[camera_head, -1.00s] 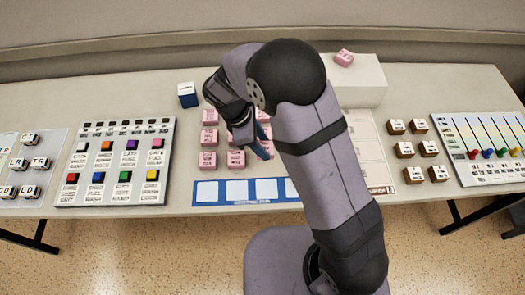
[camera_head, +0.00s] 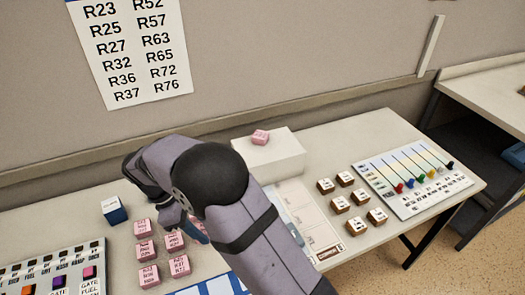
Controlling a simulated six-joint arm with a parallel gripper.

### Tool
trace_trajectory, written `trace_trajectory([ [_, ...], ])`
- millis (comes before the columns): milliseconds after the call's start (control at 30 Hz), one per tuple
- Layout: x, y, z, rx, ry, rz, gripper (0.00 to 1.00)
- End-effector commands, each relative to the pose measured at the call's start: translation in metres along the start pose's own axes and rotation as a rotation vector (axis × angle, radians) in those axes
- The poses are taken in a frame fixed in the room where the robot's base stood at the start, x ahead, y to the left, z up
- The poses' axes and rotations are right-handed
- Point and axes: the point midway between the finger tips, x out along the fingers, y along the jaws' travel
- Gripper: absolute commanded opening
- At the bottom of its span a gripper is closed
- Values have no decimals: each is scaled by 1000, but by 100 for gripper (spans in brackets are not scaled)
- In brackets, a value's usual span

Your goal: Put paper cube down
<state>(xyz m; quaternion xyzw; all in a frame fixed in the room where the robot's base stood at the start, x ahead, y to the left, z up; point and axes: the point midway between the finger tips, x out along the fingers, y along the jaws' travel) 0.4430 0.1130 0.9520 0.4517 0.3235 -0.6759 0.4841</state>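Several pink cubes with printed labels stand in a group on the table, one of them at the front (camera_head: 149,276). Another pink cube (camera_head: 260,137) sits on top of a white box at the back. A blue cube with a white top (camera_head: 114,210) stands left of the group. I cannot tell which of these is the paper cube. My gripper (camera_head: 193,228) is over the pink group, mostly hidden behind my arm. A blue part shows at its end; I cannot tell whether it is a finger or something held.
The white box (camera_head: 275,158) stands at the back of the table. Several brown cubes (camera_head: 340,204) and a slider panel (camera_head: 414,178) are on the right. A button panel (camera_head: 55,272) is at the left front. A number sheet (camera_head: 130,45) hangs on the wall.

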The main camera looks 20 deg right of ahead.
Motion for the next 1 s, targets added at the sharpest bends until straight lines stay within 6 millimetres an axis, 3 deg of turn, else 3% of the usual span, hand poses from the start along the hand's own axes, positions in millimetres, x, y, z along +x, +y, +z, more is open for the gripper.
trace_trajectory([
  [467,-6,82,34,1083,0,-453,18],
  [1000,-15,177,108,2378,5,-989,18],
])
